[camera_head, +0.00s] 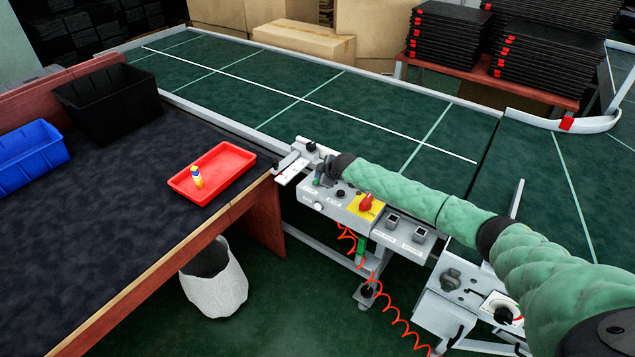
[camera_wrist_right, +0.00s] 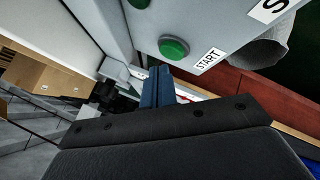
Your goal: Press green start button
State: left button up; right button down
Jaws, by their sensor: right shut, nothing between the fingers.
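The green start button (camera_wrist_right: 173,47) shows in the right wrist view. It is a round green button on a pale panel, beside a START label (camera_wrist_right: 208,60). My right gripper (camera_wrist_right: 158,72) is shut and empty, its blue fingertips close to the button, just below and left of it in that view. Whether they touch cannot be told. In the head view, my right arm reaches from the right over the control box (camera_head: 343,210), with the gripper (camera_head: 323,172) at its far left end, small and partly hidden. My left gripper is not in view.
A red tray (camera_head: 228,180) with a small yellow-and-blue item (camera_head: 196,177) lies on the dark table (camera_head: 120,220). Blue (camera_head: 30,152) and black bins (camera_head: 108,100) stand at left. The green conveyor (camera_head: 270,85) is empty. A red knob (camera_head: 366,202) protrudes from the control box.

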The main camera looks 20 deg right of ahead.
jog(key=shift+f, duration=0.15)
jog(key=shift+f, duration=0.25)
jog(key=shift+f+b, duration=0.45)
dwell(0.7)
jog(key=shift+r, duration=0.15)
dwell(0.3)
jog(key=shift+r+p, duration=0.55)
jog(key=shift+r, duration=0.2)
jog(key=shift+r+p, duration=1.55)
jog(key=shift+r, duration=0.9)
